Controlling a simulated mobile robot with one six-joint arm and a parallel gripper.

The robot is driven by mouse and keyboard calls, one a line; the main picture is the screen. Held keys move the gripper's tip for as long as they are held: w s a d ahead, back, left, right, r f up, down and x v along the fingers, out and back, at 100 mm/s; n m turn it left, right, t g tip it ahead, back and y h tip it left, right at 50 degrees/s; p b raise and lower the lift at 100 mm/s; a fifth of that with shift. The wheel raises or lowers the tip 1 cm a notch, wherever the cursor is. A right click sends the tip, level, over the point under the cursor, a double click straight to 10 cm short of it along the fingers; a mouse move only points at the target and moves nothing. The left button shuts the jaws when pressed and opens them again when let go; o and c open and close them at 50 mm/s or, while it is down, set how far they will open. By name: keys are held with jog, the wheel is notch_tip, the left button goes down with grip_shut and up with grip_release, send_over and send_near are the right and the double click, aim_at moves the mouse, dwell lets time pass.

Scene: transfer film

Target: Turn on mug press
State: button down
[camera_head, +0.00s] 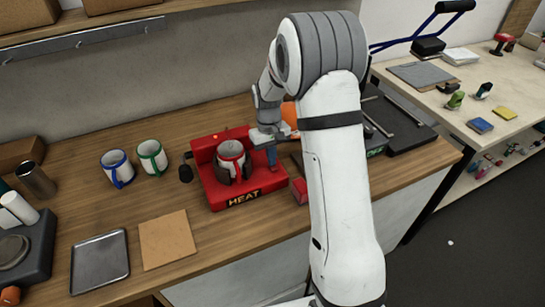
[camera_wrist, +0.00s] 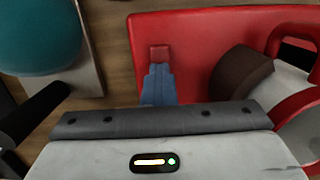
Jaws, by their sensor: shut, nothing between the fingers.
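The red mug press (camera_head: 262,182), marked HEAT, sits on the wooden bench. A white mug with a red rim and handle (camera_head: 231,151) stands in it, with a dark band around the mug (camera_wrist: 240,75). My gripper (camera_head: 272,166) is at the press's right side, beside the mug, pointing down. In the wrist view its blue fingers (camera_wrist: 160,72) are together and empty. Their tips are at a small dark red switch (camera_wrist: 160,53) on the red base, touching it or very close. I cannot tell whether the switch is pressed.
Mugs with blue (camera_head: 117,168) and green (camera_head: 152,158) trim stand left of the press. A metal tray (camera_head: 100,262) and a tan board (camera_head: 167,239) lie at the front left. A small red object (camera_head: 299,190) is right of the press. A dark flat machine (camera_head: 400,125) stands behind my arm.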

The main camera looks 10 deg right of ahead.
jog(key=shift+s+f+g, duration=0.3)
jog(key=shift+s+f, duration=0.4)
jog(key=shift+s, duration=0.1)
jog(key=shift+w+r, duration=0.2)
jog(key=shift+r, duration=0.05)
notch_tip(320, 180, up, 9)
jog(key=w+b, duration=0.1)
jog(key=w, duration=0.1)
jog(key=shift+f, duration=0.2)
jog(key=shift+a+r, duration=0.1)
jog(key=s+r+m+t, duration=0.1)
jog(key=s+r, duration=0.3)
jog(key=s, duration=0.9)
jog(key=s+r+m+t, duration=0.1)
jog(key=s+r+t, duration=0.3)
jog(key=s, duration=1)
jog(key=shift+s+d+r, duration=0.25)
jog(key=shift+d, duration=0.2)
